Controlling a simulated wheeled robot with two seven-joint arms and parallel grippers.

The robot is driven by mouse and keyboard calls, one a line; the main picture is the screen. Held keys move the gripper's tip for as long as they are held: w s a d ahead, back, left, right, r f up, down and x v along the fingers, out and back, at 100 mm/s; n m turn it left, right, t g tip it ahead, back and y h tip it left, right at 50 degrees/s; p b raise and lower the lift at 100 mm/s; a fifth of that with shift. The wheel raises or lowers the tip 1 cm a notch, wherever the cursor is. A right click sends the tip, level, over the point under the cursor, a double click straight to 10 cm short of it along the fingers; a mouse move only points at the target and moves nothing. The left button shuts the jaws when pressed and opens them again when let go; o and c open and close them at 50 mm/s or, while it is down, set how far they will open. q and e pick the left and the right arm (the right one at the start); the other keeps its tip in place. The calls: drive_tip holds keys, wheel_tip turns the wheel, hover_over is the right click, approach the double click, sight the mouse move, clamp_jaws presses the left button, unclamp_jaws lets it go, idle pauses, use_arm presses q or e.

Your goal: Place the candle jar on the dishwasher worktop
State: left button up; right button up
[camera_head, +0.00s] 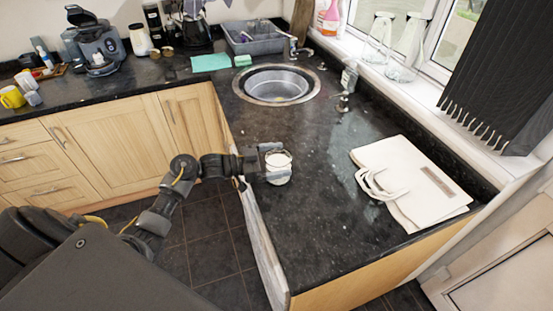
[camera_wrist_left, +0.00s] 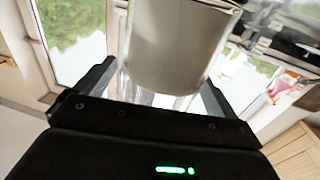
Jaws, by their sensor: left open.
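The candle jar (camera_head: 279,166), a pale cup-shaped jar with a whitish top, appears upright on the black worktop (camera_head: 310,215) near its left edge. In the left wrist view the jar (camera_wrist_left: 178,45) fills the upper middle as a plain grey-beige body. My left gripper (camera_head: 273,163) reaches in from the left at the jar. Its fingers are open, one on each side of the jar in the left wrist view (camera_wrist_left: 155,88). Whether either finger touches the jar I cannot tell. My right gripper is not in view.
A white bag (camera_head: 415,182) lies flat on the right. A grey basin (camera_head: 252,38) and a coffee machine (camera_head: 95,45) stand at the back. The worktop in front of the jar is clear.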

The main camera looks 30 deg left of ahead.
use_arm(q)
drive_tip(key=b+v, duration=0.3)
drive_tip(key=v, duration=0.9)
drive_tip(key=shift+r, duration=0.2)
